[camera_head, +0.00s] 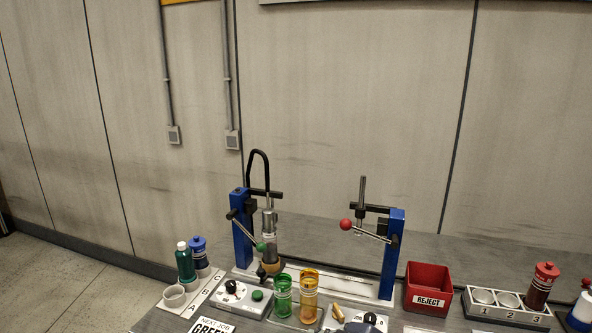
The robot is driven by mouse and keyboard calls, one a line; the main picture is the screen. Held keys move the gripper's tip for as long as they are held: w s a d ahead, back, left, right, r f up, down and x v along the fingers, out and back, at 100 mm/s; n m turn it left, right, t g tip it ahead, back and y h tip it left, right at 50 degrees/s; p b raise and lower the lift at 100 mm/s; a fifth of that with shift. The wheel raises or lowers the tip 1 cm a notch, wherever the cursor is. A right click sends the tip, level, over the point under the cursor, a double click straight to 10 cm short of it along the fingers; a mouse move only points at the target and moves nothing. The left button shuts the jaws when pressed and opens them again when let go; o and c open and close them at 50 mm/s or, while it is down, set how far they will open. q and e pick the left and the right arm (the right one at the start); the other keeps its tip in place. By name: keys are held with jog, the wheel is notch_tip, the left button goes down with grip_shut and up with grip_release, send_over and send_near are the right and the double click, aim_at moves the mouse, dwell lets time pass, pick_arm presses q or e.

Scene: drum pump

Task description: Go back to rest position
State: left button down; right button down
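Neither of my grippers shows in the head view, and no part of my arms is visible. The task names no other object. The work table (300,240) fills the lower part of the view. On it stands a blue-posted pump rig, with a left post (241,230) and a right post (392,255). A lever with a green knob (261,247) is on the left, and a lever with a red knob (345,224) is on the right.
A green cup (282,297) and an orange cup (309,296) stand in front. A red REJECT bin (428,287) and a numbered rack (505,313) are right. Bottles (185,262) and a lettered rack (205,292) are left. The table's back is mostly clear.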

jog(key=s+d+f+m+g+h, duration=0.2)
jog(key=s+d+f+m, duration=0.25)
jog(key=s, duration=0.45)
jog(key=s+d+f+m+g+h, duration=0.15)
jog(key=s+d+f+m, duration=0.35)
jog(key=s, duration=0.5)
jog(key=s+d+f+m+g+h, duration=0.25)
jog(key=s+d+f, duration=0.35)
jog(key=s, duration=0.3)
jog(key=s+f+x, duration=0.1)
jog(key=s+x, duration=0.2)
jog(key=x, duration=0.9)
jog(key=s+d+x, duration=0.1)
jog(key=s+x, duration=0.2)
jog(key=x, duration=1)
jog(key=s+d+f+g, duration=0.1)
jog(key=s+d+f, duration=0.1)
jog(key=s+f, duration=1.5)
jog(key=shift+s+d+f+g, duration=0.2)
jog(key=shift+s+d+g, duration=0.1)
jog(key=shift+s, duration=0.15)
